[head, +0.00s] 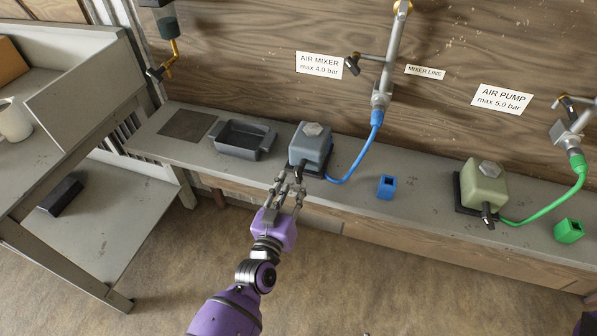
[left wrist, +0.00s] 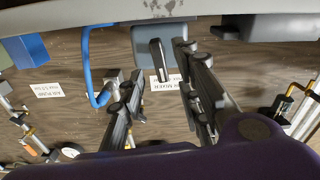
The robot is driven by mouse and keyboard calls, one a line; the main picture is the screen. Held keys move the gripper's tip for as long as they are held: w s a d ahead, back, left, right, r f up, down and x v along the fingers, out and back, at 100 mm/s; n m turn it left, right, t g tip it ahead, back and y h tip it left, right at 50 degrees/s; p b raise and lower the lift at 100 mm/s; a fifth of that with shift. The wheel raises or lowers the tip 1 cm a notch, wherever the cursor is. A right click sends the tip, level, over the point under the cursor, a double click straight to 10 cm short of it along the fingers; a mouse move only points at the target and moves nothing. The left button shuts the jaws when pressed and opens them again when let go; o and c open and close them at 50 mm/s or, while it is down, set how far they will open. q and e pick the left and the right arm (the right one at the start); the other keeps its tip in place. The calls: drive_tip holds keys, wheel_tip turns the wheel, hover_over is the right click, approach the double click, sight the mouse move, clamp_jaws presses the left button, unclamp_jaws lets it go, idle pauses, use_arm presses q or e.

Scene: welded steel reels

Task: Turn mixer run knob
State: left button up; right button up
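The mixer is a blue-grey box (head: 309,147) with a hexagonal piece on top, standing on the bench below the AIR MIXER sign. A dark lever-shaped knob (head: 298,173) sticks out of its front, partly covered by my fingers. My left gripper (head: 288,186) is in front of the box, close to the knob. In the left wrist view the knob (left wrist: 158,60) shows in the gap between the fingers of my left gripper (left wrist: 160,90). The fingers are apart, and I see no clear contact with the knob. My right gripper is not in view.
A blue hose (head: 358,162) runs from the mixer to a wall pipe. A dark tray (head: 244,139) stands left of it, a blue block (head: 386,187) right. The green pump box (head: 484,182) with its own dark knob stands further right. The floor ahead is clear.

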sight(297, 177)
use_arm(q)
drive_tip(key=x, duration=0.3)
drive_tip(key=shift+w+d, duration=0.1)
drive_tip(key=shift+w, duration=0.15)
drive_tip(key=shift+x, duration=0.8)
drive_tip(key=shift+w+f, duration=0.1)
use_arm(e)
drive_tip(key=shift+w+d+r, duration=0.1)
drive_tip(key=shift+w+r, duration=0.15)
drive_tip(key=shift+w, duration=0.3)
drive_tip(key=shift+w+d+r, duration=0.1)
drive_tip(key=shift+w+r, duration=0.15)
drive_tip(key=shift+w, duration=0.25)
use_arm(q)
drive_tip(key=shift+c, duration=0.2)
clamp_jaws()
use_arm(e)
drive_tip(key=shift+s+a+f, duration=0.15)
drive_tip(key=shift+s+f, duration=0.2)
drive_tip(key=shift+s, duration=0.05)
